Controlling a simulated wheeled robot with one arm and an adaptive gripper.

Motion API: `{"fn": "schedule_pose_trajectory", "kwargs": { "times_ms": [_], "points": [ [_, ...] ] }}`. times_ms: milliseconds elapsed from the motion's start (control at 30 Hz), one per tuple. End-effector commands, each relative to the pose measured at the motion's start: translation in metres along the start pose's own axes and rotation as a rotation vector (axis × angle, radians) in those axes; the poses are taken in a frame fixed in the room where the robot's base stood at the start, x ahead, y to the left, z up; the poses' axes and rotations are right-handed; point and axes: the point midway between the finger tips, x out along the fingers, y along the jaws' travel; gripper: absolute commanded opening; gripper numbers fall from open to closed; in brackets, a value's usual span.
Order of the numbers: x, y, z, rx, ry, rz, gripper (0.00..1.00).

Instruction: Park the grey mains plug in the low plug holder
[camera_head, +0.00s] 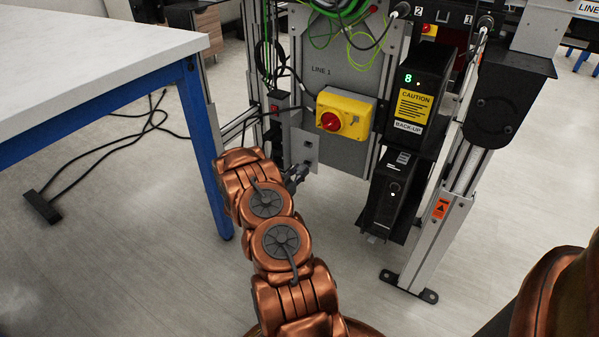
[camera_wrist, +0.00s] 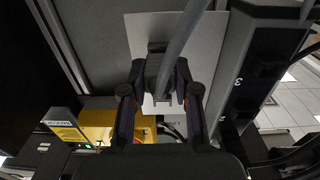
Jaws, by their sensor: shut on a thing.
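My gripper (camera_head: 295,178) is at the end of my copper arm, low beside the pale socket plate (camera_head: 304,148) under the LINE 1 panel. In the wrist view my gripper (camera_wrist: 160,80) is shut on the grey mains plug (camera_wrist: 156,68), one finger on each side. Its thick grey cable (camera_wrist: 182,38) runs up across the picture. A pale plate (camera_wrist: 148,28) is behind the plug; I cannot tell whether the plug touches it or sits in anything. In the head view the plug is mostly hidden by my gripper. I cannot clearly make out the low plug holder.
A yellow switch box with a red knob (camera_head: 345,115) is above and right of my gripper. Black back-up units (camera_head: 393,190) hang to the right. A blue-legged table (camera_head: 110,115) stands left. Loose cables and a black strip (camera_head: 42,207) lie on the floor.

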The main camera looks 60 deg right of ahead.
Motion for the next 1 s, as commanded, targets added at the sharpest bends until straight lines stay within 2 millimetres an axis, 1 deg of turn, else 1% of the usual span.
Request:
{"fn": "schedule_pose_trajectory", "kwargs": {
  "times_ms": [400,1000],
  "points": [
    [0.0003,-0.0001,0.0002,0.0,0.0,0.0,0.0],
    [0.0071,-0.0005,0.0001,0.0,0.0,-0.001,0.0]
  ]
}}
